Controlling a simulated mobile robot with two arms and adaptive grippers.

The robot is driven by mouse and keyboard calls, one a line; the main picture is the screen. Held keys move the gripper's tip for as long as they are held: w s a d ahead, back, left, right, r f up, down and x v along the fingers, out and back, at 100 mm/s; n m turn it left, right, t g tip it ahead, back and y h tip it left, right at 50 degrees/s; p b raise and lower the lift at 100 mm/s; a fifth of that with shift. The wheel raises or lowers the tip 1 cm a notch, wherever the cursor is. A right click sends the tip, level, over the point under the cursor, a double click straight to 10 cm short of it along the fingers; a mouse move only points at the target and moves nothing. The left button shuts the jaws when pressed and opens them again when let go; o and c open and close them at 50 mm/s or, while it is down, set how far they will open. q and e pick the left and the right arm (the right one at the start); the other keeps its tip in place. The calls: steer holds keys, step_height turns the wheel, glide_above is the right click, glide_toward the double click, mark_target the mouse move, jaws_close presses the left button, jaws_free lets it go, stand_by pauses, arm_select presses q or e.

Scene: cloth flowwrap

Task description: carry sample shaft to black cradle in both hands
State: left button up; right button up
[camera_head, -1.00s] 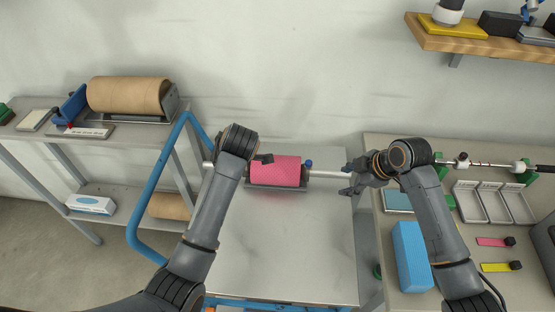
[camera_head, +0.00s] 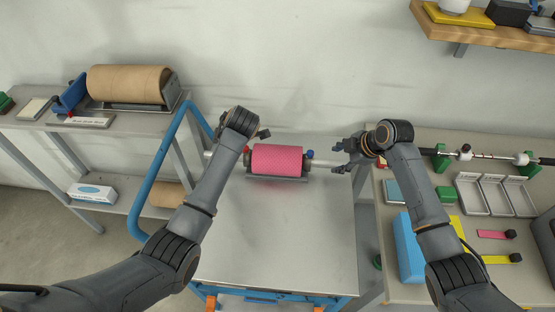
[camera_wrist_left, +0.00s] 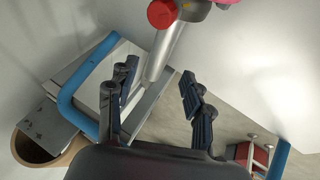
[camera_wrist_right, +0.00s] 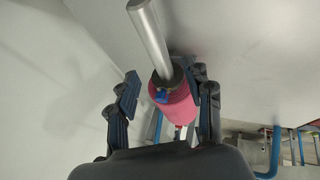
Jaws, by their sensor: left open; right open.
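The sample shaft (camera_head: 319,164) is a silver bar with a pink roll (camera_head: 277,160) around its middle. The roll rests in a dark cradle (camera_head: 277,179) on the cart top. A red collar (camera_wrist_left: 162,13) and the shaft's bare end (camera_wrist_left: 162,55) show in the left wrist view. My left gripper (camera_wrist_left: 158,84) is open near that end; its fingers are largely hidden behind its wrist in the head view. My right gripper (camera_head: 342,157) is open by the shaft's right end. In the right wrist view the shaft (camera_wrist_right: 150,38) lies beyond its spread fingers. I cannot tell whether either gripper touches it.
The cart (camera_head: 275,240) has a blue handle (camera_head: 155,185) on its left and clear top in front. A left table holds a brown roll (camera_head: 125,85). A right table holds grey trays (camera_head: 495,193), a blue block (camera_head: 407,247) and a rod on green supports (camera_head: 440,157).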

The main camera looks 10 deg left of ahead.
mark_target(328, 162)
arm_select(q)
steer(key=x, duration=0.7)
steer(key=shift+w+f, duration=0.2)
arm_select(e)
steer(key=x, duration=0.7)
steer(key=shift+w+f, duration=0.2)
arm_select(q)
steer(key=shift+c, duration=0.4)
arm_select(e)
steer(key=shift+c, duration=0.4)
arm_select(q)
jaws_close()
arm_select(e)
jaws_close()
arm_select(q)
steer(key=shift+r, duration=0.2)
arm_select(e)
steer(key=shift+a+r, duration=0.1)
steer(key=shift+r, duration=0.1)
